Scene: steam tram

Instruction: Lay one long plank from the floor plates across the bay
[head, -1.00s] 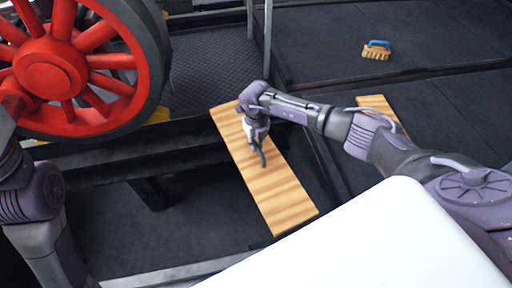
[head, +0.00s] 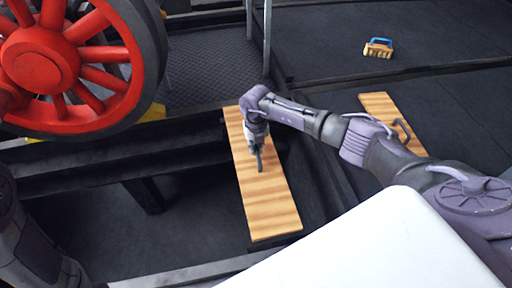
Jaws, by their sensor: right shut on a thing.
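A long wooden plank (head: 268,205) is in the middle of the head view, over the dark bay (head: 180,215). Its far end is by the dark ledge below the tread plate, and its near end is close to the bay's front edge. I cannot tell whether either end touches. My right gripper (head: 259,162) points down at the plank's middle and is shut on it; the fingertips are small in view. A second plank (head: 377,104) lies on the floor plates at the right, partly hidden by my right arm. My left arm shows at the lower left; its gripper is out of view.
A red spoked wheel (head: 78,62) stands at the upper left. Grey posts (head: 267,38) rise beside the tread plate (head: 205,75). A white surface (head: 370,245) fills the lower right.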

